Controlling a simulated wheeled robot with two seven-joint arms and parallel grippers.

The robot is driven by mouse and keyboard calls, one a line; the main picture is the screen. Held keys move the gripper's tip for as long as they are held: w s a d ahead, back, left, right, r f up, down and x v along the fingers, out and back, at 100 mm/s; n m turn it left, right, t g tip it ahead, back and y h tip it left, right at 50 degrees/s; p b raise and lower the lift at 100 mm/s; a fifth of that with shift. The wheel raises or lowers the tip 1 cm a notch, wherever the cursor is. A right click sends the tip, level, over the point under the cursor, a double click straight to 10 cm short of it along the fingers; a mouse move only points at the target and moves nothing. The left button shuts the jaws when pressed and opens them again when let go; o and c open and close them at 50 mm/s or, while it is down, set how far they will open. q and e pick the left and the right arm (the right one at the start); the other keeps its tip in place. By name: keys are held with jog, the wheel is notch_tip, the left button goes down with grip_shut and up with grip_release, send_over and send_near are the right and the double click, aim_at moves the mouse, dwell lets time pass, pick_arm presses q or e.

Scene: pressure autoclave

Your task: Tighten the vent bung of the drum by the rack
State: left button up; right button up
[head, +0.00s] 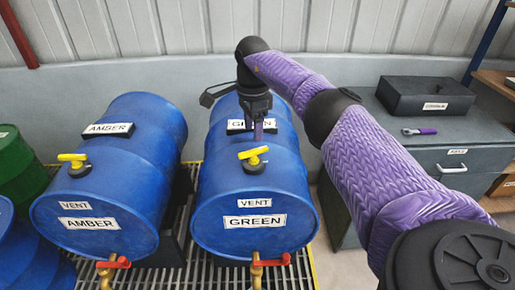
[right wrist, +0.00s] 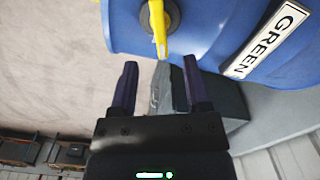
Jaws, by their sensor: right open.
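The blue drum labelled GREEN (head: 290,180) lies on its side and is the blue drum nearer the shelf rack at the right edge. Its vent bung (head: 253,154), with a yellow handle on a dark base, sits on top near the VENT-marked front end. My right gripper (head: 258,135) points down just above and behind the handle. In the right wrist view its two dark fingers (right wrist: 159,80) are apart and empty. The yellow handle (right wrist: 161,25) lies beyond the fingertips, roughly in line with the gap. My left gripper is not in view.
A blue drum labelled AMBER (head: 150,170) lies to the left with its own yellow-handled bung (head: 73,158). Red-handled taps (head: 270,260) stick out in front. A grey cabinet (head: 440,150) with a black box (head: 425,95) and a purple-handled tool (head: 420,131) stands right, before the shelf rack (head: 495,85).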

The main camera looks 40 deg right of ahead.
aim_at(254, 150)
notch_tip(254, 150, down, 8)
jog(key=shift+r+b, duration=0.1)
jog(key=shift+b, duration=0.4)
grip_shut()
